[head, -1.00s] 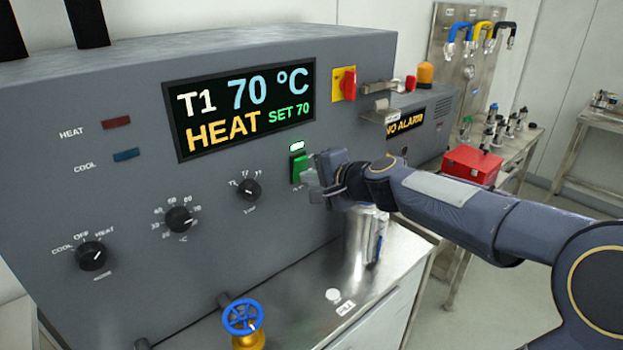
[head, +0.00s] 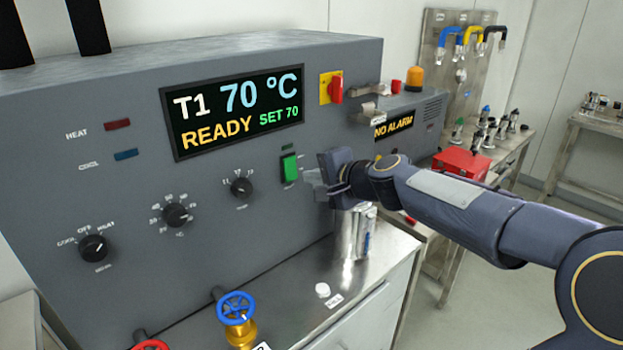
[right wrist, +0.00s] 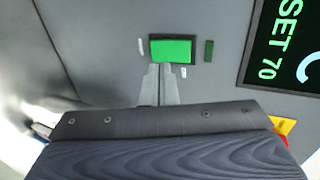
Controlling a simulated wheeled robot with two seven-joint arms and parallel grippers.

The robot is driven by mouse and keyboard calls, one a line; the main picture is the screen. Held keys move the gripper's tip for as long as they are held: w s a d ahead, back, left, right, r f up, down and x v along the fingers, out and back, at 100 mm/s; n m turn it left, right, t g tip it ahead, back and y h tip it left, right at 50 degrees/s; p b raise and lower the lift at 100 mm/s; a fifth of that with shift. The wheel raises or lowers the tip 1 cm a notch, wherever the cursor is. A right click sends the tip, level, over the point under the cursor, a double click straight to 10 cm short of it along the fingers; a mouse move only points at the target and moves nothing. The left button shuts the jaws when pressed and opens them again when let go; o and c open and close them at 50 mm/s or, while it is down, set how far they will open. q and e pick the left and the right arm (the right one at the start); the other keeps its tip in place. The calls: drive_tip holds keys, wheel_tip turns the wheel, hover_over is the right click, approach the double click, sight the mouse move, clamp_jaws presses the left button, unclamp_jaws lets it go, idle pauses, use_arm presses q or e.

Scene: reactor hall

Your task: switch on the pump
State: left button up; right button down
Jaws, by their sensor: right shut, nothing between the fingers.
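The green rocker switch (head: 289,167) sits on the grey control panel, to the right of a black knob and below the display (head: 238,113). It also shows in the right wrist view (right wrist: 172,50). The small lamp (head: 287,147) above it is dark green, unlit; it is dark in the right wrist view (right wrist: 209,51) too. The display reads T1 70 °C, READY, SET 70. My right gripper (head: 308,180) is shut and empty, its fingertips just right of the switch and seemingly a little apart from it. My left gripper is not in view.
Three black knobs are left of the switch, including the mode knob (head: 93,248). A red-and-yellow main switch (head: 335,88) is above right. A metal cylinder (head: 358,235) stands below my right wrist. A blue valve wheel (head: 236,308) is at the front.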

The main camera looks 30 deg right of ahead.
drive_tip(key=v, duration=0.9)
drive_tip(key=shift+s+r, duration=0.15)
drive_tip(key=shift+r, duration=0.15)
drive_tip(key=p, duration=0.1)
approach(293, 179)
drive_tip(key=w+f, duration=0.2)
drive_tip(key=w, duration=0.2)
drive_tip(key=w+a+p, duration=0.1)
drive_tip(key=w, duration=0.1)
drive_tip(key=shift+a+f, duration=0.1)
drive_tip(key=shift+a, duration=0.05)
